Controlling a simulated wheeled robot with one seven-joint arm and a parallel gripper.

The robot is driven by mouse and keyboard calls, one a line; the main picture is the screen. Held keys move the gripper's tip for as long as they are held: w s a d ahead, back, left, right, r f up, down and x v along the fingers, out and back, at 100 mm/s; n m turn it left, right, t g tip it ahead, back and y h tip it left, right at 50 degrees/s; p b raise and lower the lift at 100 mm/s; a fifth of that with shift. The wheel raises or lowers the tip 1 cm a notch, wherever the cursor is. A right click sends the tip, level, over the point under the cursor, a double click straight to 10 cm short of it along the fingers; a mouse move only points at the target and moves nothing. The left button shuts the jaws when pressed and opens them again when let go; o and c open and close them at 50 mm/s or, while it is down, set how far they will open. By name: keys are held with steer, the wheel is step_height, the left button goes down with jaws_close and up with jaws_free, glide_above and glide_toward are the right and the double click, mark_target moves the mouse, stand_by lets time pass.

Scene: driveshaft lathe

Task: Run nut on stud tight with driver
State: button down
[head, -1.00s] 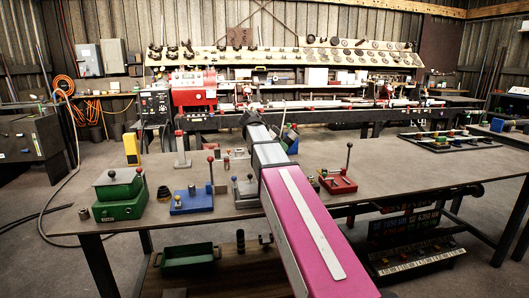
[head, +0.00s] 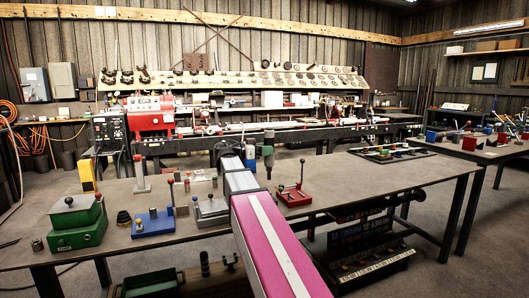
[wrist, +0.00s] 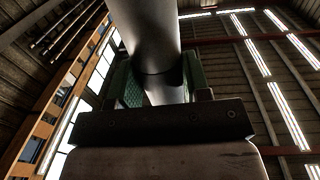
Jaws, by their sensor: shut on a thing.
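A dark grey-green driver (head: 268,152) stands upright in the head view, just right of the end of my arm and over the bench. In the wrist view it shows as a thick grey cylinder (wrist: 146,32) narrowing downward. My gripper (wrist: 162,92) is shut on it, with green-sided parts on both sides of the cylinder. In the head view my arm mostly hides the gripper. Small fixtures stand on the bench: a blue base with posts (head: 152,222), a grey block (head: 210,210) and a red base with a lever (head: 294,196). I cannot make out which stud or nut is meant.
A green box (head: 76,222) and a dark cone (head: 124,218) stand at the bench's left. The bench top (head: 375,185) is clear at the right, before a flat dark tray (head: 390,152). The red lathe (head: 150,117) runs behind. Another table (head: 470,148) stands right.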

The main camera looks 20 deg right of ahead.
steer(key=shift+s+t, duration=0.1)
steer(key=shift+t, duration=0.2)
steer(key=shift+s+a+r+n+t, duration=0.1)
steer(key=shift+s+n+t, duration=0.1)
steer(key=shift+n+t, duration=0.55)
steer(key=shift+w, duration=0.15)
steer(key=shift+f, duration=3.35)
stand_by(0.7)
steer(key=shift+r, duration=0.1)
steer(key=shift+r, duration=2.45)
